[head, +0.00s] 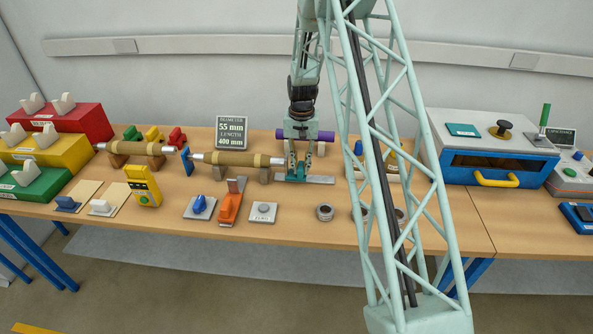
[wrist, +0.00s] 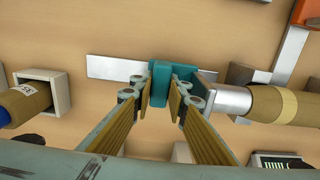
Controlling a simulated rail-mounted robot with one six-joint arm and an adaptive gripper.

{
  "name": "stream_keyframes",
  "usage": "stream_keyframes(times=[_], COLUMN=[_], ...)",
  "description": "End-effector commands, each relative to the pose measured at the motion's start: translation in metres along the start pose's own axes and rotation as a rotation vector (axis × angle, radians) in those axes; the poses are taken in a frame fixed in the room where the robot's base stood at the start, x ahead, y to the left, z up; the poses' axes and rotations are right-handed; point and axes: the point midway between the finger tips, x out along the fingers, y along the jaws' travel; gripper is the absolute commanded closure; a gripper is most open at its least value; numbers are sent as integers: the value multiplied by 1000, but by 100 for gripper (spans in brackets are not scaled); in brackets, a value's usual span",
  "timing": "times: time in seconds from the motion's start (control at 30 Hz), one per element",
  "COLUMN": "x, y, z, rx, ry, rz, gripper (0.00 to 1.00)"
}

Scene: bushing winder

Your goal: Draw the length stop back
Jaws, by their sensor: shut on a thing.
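The length stop is a teal block (wrist: 160,84) on a flat metal rail (wrist: 115,67) in the wrist view. My gripper (wrist: 161,92) has its two fingers on either side of it and is shut on it. In the head view my gripper (head: 298,166) reaches down to the teal stop (head: 294,178), near the left end of the rail (head: 321,180). Bare rail extends to the right. The tan winding roll (head: 237,159) lies left of the stop; its silver shaft end (wrist: 233,100) is close beside the stop in the wrist view.
An orange lever (head: 231,202) and a grey button plate (head: 263,212) stand in front of the roll. A purple cylinder (head: 326,135) lies behind my gripper. A display (head: 232,132) reads 55 mm diameter, 400 mm length.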

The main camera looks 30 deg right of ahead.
Motion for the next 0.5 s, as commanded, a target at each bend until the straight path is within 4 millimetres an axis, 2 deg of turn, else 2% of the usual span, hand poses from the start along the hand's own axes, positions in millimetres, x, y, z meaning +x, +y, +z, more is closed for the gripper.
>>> stream_keyframes(times=[0.5], x=[0], y=[15], z=[0], rx=[1], ry=[0], rz=[0], gripper=[96])
